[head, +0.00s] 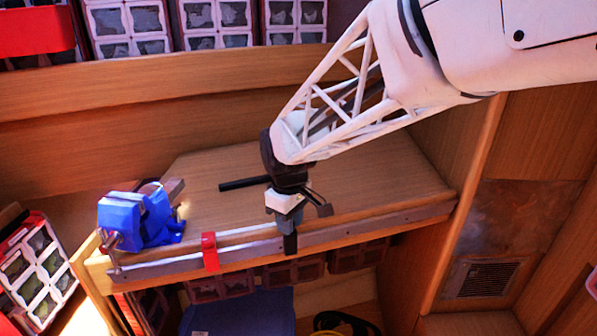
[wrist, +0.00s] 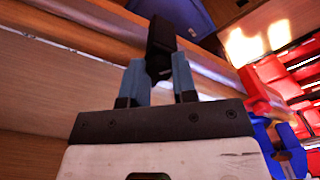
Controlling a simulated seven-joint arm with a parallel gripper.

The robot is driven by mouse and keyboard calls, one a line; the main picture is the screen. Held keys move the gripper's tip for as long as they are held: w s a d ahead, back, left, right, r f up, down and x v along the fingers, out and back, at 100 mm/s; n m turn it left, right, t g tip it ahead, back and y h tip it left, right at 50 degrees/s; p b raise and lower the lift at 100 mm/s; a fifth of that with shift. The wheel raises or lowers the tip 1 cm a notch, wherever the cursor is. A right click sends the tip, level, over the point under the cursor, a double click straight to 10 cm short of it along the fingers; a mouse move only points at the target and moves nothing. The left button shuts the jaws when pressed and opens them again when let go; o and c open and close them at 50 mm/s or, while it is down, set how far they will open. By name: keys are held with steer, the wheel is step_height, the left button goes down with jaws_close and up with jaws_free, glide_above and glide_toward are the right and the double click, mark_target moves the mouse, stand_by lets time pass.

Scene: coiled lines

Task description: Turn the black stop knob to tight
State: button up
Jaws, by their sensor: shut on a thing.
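The black stop (head: 290,243) sits on the metal rail along the bench's front edge, with its lower part hanging over the front. My gripper (head: 287,214) points down onto it from above. In the wrist view my gripper (wrist: 157,72) has its two blue-grey fingers closed on either side of the black knob (wrist: 160,42). The knob's marking and how far it is turned cannot be read.
A red stop (head: 210,251) sits on the rail (head: 370,228) to the left. A blue vise (head: 135,220) stands at the bench's left end. A black bar (head: 243,184) juts out left of my gripper. The bench top (head: 390,175) is clear at right.

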steer(key=m, duration=0.5)
steer(key=shift+m, duration=0.3)
steer(key=m, duration=0.5)
stand_by(0.4)
steer(key=o, duration=0.9)
steer(key=shift+o, duration=0.2)
steer(key=shift+r, duration=3.95)
